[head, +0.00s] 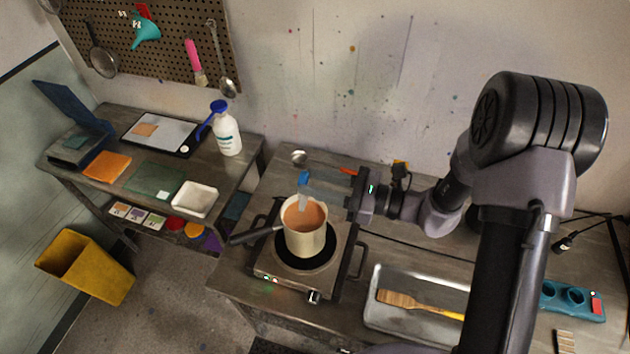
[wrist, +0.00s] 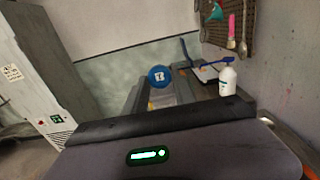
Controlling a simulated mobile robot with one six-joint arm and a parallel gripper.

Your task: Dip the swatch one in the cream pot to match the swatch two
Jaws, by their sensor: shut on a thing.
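The cream pot (head: 306,241) sits on a hot plate (head: 275,264) and holds orange-brown liquid (head: 306,216). A pale strip, seemingly swatch one (head: 302,203), hangs from a blue holder (head: 304,179), its lower end at the liquid; whether it is under the surface is unclear. My gripper (head: 345,202) is just right of the pot, shut on the blue holder. The holder's round blue end (wrist: 158,76) shows ahead of it in the wrist view. An orange-tan patch (head: 145,130) lies on the white board on the left table. I cannot tell whether it is swatch two.
The pot's dark handle (head: 256,234) points left. A white bottle (head: 228,138), an orange cloth (head: 107,166) and a white dish (head: 195,200) are on the left table.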

